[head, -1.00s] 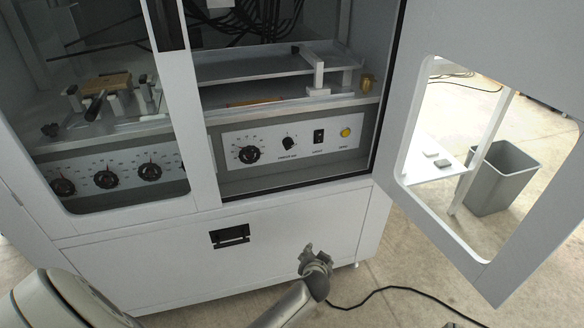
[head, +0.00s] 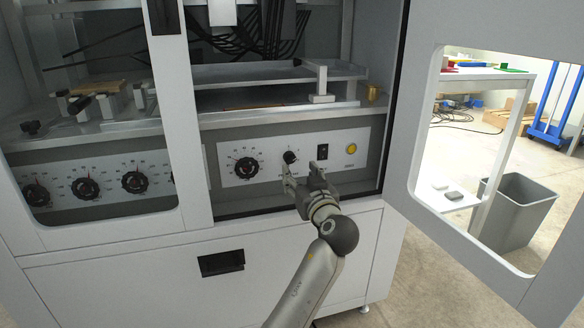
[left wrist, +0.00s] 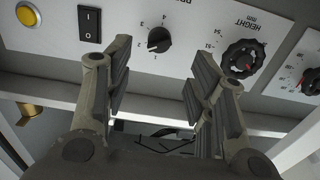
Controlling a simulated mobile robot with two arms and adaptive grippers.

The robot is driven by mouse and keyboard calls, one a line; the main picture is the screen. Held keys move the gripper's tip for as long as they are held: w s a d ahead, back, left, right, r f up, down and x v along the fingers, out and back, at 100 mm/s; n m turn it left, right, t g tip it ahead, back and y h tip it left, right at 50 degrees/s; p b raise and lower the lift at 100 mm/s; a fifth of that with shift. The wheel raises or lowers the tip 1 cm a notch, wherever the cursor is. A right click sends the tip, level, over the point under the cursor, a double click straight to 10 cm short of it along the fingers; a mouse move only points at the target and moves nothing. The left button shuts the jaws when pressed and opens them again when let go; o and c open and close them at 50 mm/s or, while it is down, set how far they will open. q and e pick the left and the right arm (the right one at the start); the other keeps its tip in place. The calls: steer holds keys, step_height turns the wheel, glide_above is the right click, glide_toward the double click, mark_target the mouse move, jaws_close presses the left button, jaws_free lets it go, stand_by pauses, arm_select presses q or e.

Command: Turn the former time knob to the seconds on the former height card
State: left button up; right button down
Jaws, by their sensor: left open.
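The right control panel has a large dial knob (head: 246,168), marked HEIGHT mm in the left wrist view (left wrist: 243,58), and a small black knob (head: 290,157) with a few numbers around it, also in the left wrist view (left wrist: 158,39). Three more dial knobs, left (head: 36,195), middle (head: 86,188) and right (head: 134,182), sit on the left panel. I cannot read which knob is the time knob. I cannot make out a height card. My left gripper (head: 303,176) is open and empty in front of the small knob, apparently apart from it. My right gripper is out of view.
A black rocker switch (head: 322,152) and yellow button (head: 351,149) are right of the small knob. The window frame post (head: 178,110) separates the panels. The open door (head: 425,150) stands at the right. A grey bin (head: 522,215) stands beyond it.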

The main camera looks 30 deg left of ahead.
mark_target(292, 162)
arm_select(q)
steer(key=b+x, duration=0.1)
steer(key=x, duration=0.7)
steer(key=shift+w+b, duration=0.15)
steer(key=shift+b, duration=0.15)
steer(key=c, duration=1)
